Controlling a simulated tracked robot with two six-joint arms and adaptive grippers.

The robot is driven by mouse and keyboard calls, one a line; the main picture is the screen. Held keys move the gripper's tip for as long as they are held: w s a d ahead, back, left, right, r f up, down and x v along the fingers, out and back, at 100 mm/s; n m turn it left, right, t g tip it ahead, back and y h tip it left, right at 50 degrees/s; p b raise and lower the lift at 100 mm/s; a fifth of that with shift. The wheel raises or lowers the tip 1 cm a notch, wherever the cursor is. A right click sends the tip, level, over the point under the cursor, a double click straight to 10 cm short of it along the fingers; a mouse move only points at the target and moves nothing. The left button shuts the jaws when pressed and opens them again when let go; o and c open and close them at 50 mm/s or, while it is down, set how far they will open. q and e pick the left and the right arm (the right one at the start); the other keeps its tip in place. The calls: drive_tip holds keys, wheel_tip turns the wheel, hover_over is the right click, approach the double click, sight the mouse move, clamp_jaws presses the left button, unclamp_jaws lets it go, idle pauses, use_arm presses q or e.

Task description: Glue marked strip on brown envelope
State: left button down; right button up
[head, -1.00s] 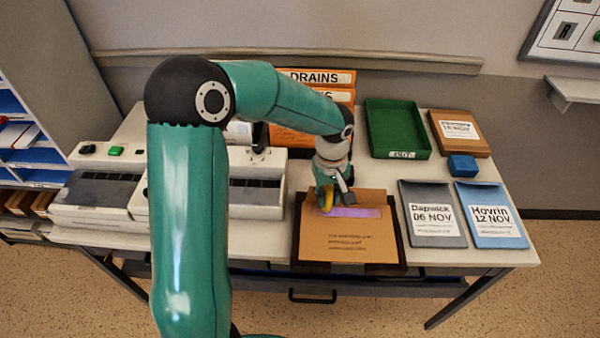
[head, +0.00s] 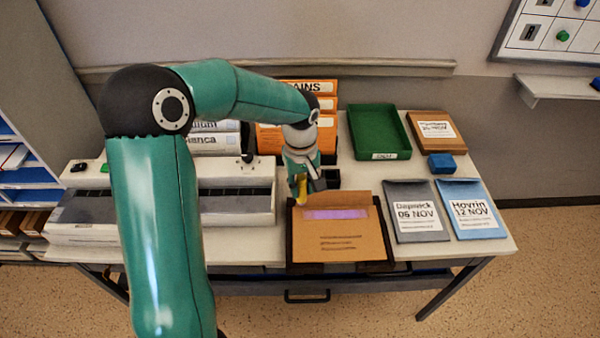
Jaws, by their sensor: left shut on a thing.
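The brown envelope (head: 350,242) lies on a dark tray or board (head: 291,250) at the front middle of the desk, with its flap side away from me. A purple strip (head: 337,213) runs across its upper part, and lines of small writing show below. My left gripper (head: 303,184) is shut on a yellow glue stick (head: 302,193), just beyond the envelope's upper left corner. The stick looks clear of the purple strip; its tip is small, and I cannot tell its height. My right gripper is not in view.
A grey envelope (head: 415,235) and a blue envelope (head: 487,232) lie to the right. Behind are a green tray (head: 358,143), a blue block (head: 442,163), and another brown envelope (head: 456,143). Orange folders (head: 268,142) stand behind my gripper. A pale machine (head: 240,177) stands left.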

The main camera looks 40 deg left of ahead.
use_arm(q)
drive_tip(key=shift+r+p, duration=0.55)
drive_tip(key=shift+r, duration=0.6)
drive_tip(key=shift+f, duration=0.1)
